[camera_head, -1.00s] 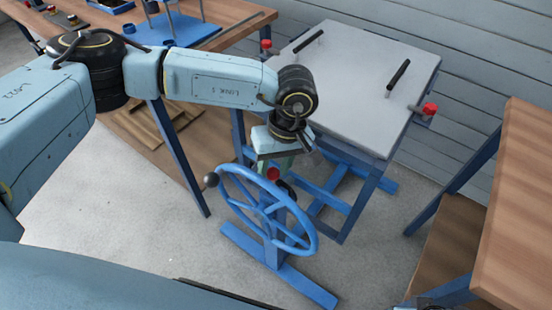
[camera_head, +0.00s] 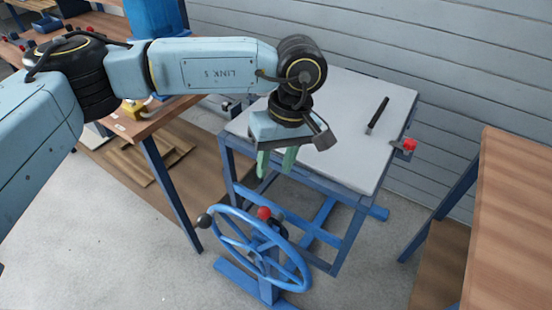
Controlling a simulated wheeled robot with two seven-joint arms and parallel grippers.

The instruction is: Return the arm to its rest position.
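My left arm comes in from the left and reaches across the upper middle of the view. Its gripper (camera_head: 276,168) points down with two green fingers that stand apart, and nothing shows between them. The gripper appears in front of the near edge of the grey-topped table (camera_head: 345,120), above the blue handwheel (camera_head: 240,246). A gap shows between the fingertips and the wheel's rim. The wheel has a dark knob at its left and a red knob (camera_head: 264,213) near its top, on a blue floor stand. My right gripper is not in view.
A wooden bench (camera_head: 165,117) with small items stands at the left behind my arm. Another wooden bench (camera_head: 515,215) fills the right edge. Bare floor lies between wheel and right bench.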

